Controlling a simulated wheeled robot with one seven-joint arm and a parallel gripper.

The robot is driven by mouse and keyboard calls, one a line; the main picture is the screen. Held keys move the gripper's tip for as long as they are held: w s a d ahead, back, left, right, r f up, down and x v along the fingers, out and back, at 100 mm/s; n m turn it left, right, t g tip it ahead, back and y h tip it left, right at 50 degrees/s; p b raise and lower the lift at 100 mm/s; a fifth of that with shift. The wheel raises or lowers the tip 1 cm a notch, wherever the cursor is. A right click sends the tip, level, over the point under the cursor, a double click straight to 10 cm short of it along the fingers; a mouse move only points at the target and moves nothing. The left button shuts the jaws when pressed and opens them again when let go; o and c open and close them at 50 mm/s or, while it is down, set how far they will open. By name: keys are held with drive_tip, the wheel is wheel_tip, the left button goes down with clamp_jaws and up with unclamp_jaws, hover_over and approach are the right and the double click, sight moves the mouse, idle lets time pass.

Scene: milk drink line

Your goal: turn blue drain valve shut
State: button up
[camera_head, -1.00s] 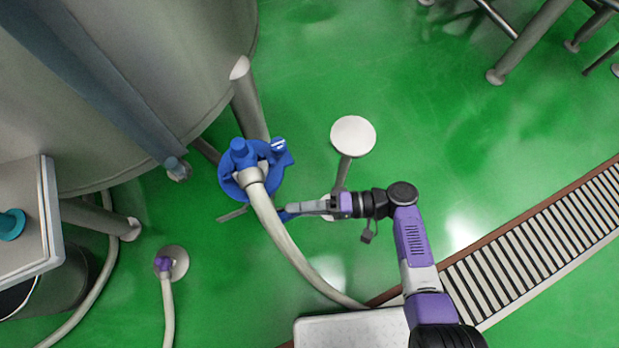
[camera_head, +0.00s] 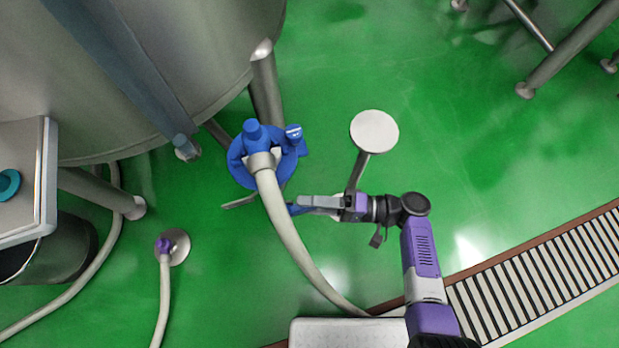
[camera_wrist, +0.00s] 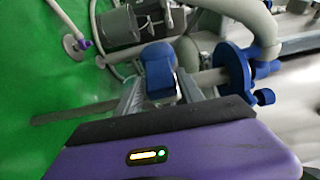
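The blue drain valve is a round blue body (camera_head: 237,163) beside the tank leg in the head view, with a pale hose joined to it. It also shows at the right of the wrist view (camera_wrist: 232,72). A blue handle end (camera_wrist: 158,68) sits between my gripper's fingers (camera_wrist: 158,92) in the wrist view, with a finger close along each side. In the head view my gripper (camera_head: 299,207) lies below and right of the valve body, with a bit of blue at its tips. The gripper looks shut on the handle; the exact contact is partly hidden.
A pale hose (camera_head: 291,237) curves down close to the gripper's left. A round white plate on a stem (camera_head: 375,131) stands above right of the gripper. A floor grate (camera_head: 540,270) runs at lower right. Open green floor lies to the right.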

drive_tip(key=shift+o, duration=0.6)
drive_tip(key=d, duration=0.7)
drive_tip(key=shift+s+d, duration=0.2)
drive_tip(key=shift+d, duration=0.2)
